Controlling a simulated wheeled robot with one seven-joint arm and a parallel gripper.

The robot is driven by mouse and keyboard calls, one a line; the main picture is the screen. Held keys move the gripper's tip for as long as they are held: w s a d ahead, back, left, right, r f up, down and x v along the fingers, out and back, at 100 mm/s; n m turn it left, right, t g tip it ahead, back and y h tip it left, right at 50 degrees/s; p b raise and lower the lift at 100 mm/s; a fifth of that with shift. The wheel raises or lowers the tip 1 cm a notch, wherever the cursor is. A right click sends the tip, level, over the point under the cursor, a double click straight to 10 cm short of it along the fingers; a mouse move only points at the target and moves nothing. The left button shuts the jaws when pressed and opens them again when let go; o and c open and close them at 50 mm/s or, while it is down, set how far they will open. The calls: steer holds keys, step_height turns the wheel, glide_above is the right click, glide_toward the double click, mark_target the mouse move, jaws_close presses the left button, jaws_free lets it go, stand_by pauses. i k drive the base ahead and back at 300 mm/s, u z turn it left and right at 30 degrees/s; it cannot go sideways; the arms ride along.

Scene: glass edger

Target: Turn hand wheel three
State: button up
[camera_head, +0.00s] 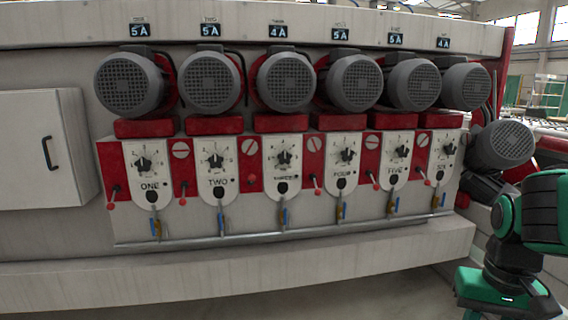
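Hand wheel three (283,158) is a small black knob at the centre of a white dial plate (283,180). The plate is on the red and white front of a long machine, third from the left, under a grey motor. Its label is small and blurred, but it sits between the plates marked TWO and FOUR. Parts of my green and black arm show at the right edge, well apart from the wheel. My gripper is not in view.
Similar plates carry hand wheel two (216,160) and hand wheel four (346,156) on either side. Red-knobbed levers (317,186) and blue-handled valves (284,218) stick out nearby. A rail (270,237) and a pale ledge (250,262) run below.

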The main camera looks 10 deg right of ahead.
mark_target(285, 157)
steer(key=u, duration=0.1)
steer(key=i, duration=1)
steer(key=z, duration=0.1)
